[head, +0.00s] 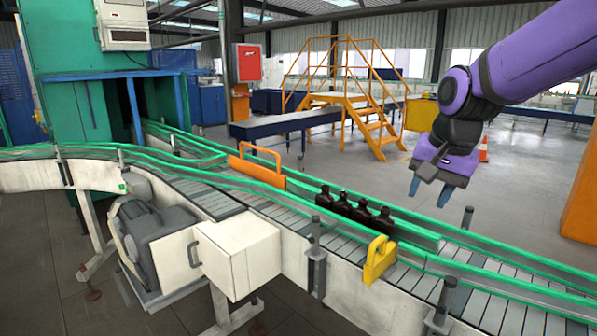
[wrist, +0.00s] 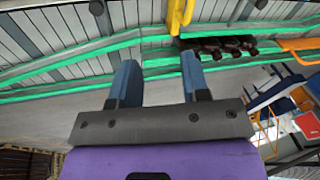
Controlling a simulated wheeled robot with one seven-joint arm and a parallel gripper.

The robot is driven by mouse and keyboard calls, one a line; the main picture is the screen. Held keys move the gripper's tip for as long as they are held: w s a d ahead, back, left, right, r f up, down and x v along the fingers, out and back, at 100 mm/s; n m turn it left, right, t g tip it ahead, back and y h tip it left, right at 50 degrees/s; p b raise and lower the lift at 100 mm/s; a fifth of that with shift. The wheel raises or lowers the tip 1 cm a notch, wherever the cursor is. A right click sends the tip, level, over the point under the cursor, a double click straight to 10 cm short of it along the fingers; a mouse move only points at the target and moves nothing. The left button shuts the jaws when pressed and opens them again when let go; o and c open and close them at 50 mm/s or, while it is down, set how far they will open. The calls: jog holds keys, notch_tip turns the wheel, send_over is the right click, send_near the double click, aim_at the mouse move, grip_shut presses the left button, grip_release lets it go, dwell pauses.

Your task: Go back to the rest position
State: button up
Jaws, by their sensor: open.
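My gripper (head: 428,188) is open and empty. It hangs in the air at the right of the head view, above and behind the conveyor, with its fingers pointing down. It also shows in the wrist view (wrist: 158,80), with a clear gap between the two blue fingers. Several dark amber bottles (head: 356,211) stand in a row on the conveyor, left of and below my gripper. They also show at the top of the wrist view (wrist: 218,46). Nothing touches the fingers.
The conveyor (head: 410,282) has green rails. A yellow gate (head: 379,260) stands just right of the bottles, and an orange gate (head: 256,170) crosses further left. An orange stair platform (head: 366,110) and a traffic cone (head: 484,149) stand behind.

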jog(key=s+d+r+n+t, duration=0.1)
jog(key=s+d+n, duration=0.2)
jog(key=s, duration=0.6)
jog(key=s+d+r+n+t+h, duration=0.1)
jog(key=s+d+n, duration=0.2)
jog(key=s, duration=0.7)
jog(key=shift+s+d+r+t, duration=0.15)
jog(key=shift+d+r+t, duration=0.05)
jog(key=shift+r+t, duration=0.1)
jog(key=shift+d, duration=0.1)
